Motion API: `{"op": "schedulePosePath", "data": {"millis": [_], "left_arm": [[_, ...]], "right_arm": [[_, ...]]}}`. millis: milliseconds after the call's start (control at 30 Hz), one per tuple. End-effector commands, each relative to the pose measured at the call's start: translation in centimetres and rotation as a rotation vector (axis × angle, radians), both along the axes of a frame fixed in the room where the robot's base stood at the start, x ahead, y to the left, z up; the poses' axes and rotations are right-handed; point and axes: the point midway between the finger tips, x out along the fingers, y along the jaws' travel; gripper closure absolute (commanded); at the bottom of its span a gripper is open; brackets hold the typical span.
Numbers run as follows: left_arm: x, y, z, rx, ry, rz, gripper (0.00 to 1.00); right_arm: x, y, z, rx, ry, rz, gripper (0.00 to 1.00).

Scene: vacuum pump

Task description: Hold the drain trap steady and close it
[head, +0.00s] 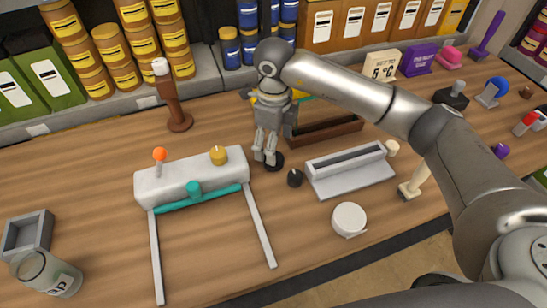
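A clear jar (50,274) at the lower left has a white label whose visible letters end in "ap"; it seems to be the drain trap. It looks tilted, next to a small grey open box (27,234). Whether it is open or closed is not clear. My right gripper (265,158) points down over the middle of the table, far from the jar. Its fingers are close together, above or beside a dark round piece (276,162); I cannot tell whether they touch it. My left gripper is not in view.
A white block (175,180) with an orange knob, a yellow knob and a teal bar stands on the left, with two grey strips in front. A black knob (294,178), grey trough (348,172) and white disc (349,219) lie right. Shelves line the back.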

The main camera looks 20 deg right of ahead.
Motion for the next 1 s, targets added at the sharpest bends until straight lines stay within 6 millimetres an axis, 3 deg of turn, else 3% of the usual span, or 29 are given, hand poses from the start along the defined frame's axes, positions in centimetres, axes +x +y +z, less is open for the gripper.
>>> {"op": "schedulePosePath", "data": {"millis": [133,333,700,1000], "left_arm": [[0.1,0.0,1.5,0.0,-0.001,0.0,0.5],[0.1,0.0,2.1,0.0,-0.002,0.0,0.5],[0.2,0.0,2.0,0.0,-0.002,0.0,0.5],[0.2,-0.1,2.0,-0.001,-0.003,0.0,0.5]], "right_arm": [[-0.6,0.2,-1.8,-0.001,0.008,0.001,0.27],[-0.6,0.2,-4.2,0.001,0.004,0.001,0.27],[-0.5,0.2,-4.6,0.0,0.001,0.001,0.27],[-0.5,0.2,-4.5,0.0,0.001,0.001,0.61]]}}
